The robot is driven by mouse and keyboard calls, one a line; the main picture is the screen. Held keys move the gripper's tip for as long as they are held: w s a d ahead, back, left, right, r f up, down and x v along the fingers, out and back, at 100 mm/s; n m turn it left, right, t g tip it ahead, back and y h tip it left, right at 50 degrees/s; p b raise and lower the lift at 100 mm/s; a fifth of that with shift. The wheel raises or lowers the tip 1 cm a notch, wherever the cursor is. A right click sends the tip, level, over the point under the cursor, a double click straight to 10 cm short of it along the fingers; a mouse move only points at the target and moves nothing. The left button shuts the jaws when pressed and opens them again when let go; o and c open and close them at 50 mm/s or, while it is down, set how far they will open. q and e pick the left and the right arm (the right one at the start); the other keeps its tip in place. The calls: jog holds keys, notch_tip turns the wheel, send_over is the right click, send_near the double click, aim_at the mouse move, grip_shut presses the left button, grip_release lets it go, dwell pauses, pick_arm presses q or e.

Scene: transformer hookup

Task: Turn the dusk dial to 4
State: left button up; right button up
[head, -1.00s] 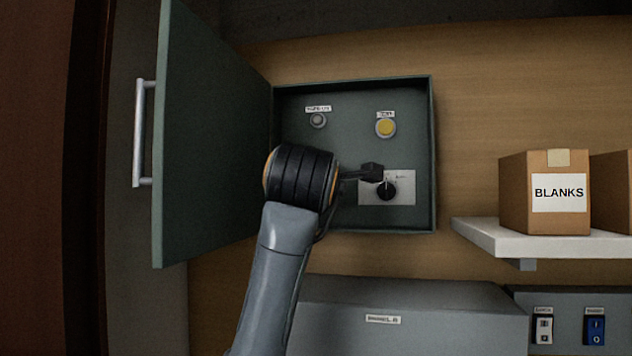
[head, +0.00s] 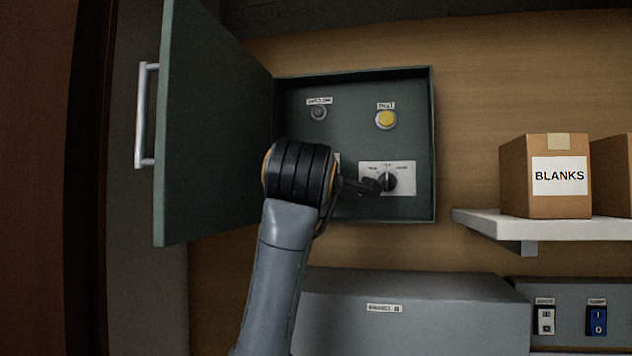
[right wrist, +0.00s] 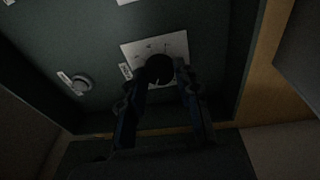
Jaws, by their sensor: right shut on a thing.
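The black round dial (head: 388,182) sits on a white plate (head: 405,170) in the lower right of an open green wall box. Marks on the plate are too small to read. My right gripper (head: 374,186) reaches in from the left and covers the dial's left side in the head view. In the right wrist view its two fingers (right wrist: 161,80) stand either side of the dial, shut on it. My left gripper is not in view.
The box door (head: 213,130) stands open at left. A yellow button (head: 387,119) and a small grey button (head: 318,112) are above the dial. A shelf (head: 490,226) with a BLANKS box (head: 545,190) is at right; a grey cabinet (head: 420,300) is below.

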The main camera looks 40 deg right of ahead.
jog(key=m, duration=0.2)
jog(key=m+b, duration=0.1)
jog(key=m, duration=0.1)
jog(key=m+b, duration=0.1)
jog(key=m, duration=0.1)
jog(key=shift+w+f+h, duration=0.1)
jog(key=shift+f+h, duration=0.25)
jog(key=shift+h, duration=0.05)
jog(key=m, duration=0.3)
jog(key=shift+w+h, duration=0.1)
jog(key=shift+h, duration=0.2)
jog(key=shift+m+g+h+b, duration=0.3)
jog(key=shift+m+b, duration=0.05)
jog(key=shift+m, duration=1.85)
jog(key=o, duration=1.1)
jog(key=shift+a, duration=0.1)
jog(key=shift+o, duration=0.2)
jog(key=shift+r, duration=0.1)
jog(key=shift+a, duration=0.1)
jog(key=v, duration=1.2)
